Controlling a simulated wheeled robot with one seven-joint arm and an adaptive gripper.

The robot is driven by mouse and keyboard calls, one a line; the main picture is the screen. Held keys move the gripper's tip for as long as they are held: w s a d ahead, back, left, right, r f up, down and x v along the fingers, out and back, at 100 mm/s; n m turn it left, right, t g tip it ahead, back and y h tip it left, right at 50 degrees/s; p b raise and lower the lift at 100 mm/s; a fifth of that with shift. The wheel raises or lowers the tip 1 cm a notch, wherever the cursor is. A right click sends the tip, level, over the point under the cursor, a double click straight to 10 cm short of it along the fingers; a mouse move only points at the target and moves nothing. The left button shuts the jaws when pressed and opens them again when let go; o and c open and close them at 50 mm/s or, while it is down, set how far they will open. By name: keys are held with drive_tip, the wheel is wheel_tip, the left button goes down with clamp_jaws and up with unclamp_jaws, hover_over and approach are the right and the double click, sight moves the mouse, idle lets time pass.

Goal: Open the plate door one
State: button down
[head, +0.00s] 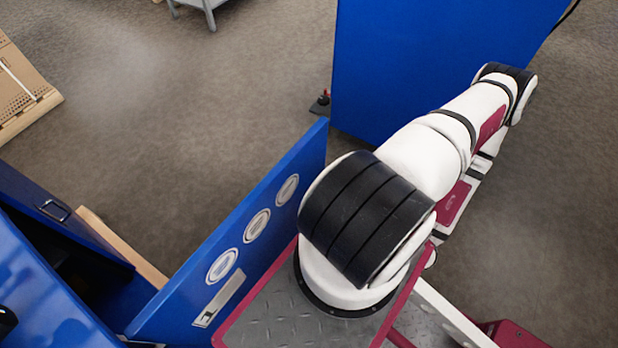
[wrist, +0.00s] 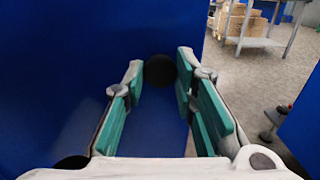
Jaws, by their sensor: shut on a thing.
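The blue plate door (head: 262,196), with several round pale badges and a silver label plate on its face, stands at an angle beside a blue cabinet at lower left in the head view. In the wrist view a blue panel (wrist: 65,70) fills the left and middle, with a round black knob (wrist: 160,70) on it. My gripper (wrist: 161,74) has its green-padded fingers on either side of the knob and is shut on it. The head view does not show my gripper; my white and black arm covers that area.
Bare brown floor (head: 200,130) lies beyond the door. A grey table with boxes (wrist: 255,30) stands far back in the wrist view.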

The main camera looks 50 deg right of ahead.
drive_tip(key=shift+s+a+m+h, duration=0.1)
drive_tip(key=shift+s+m+h, duration=0.15)
drive_tip(key=shift+s, duration=0.6)
drive_tip(key=shift+s+a+m+h, duration=0.15)
drive_tip(key=shift+s+h, duration=0.2)
drive_tip(key=shift+s, duration=0.5)
drive_tip(key=shift+f, duration=0.1)
drive_tip(key=c, duration=1.3)
unclamp_jaws()
drive_tip(key=shift+d, duration=0.1)
drive_tip(key=s, duration=1.2)
drive_tip(key=shift+a, duration=0.25)
drive_tip(key=shift+s, duration=0.1)
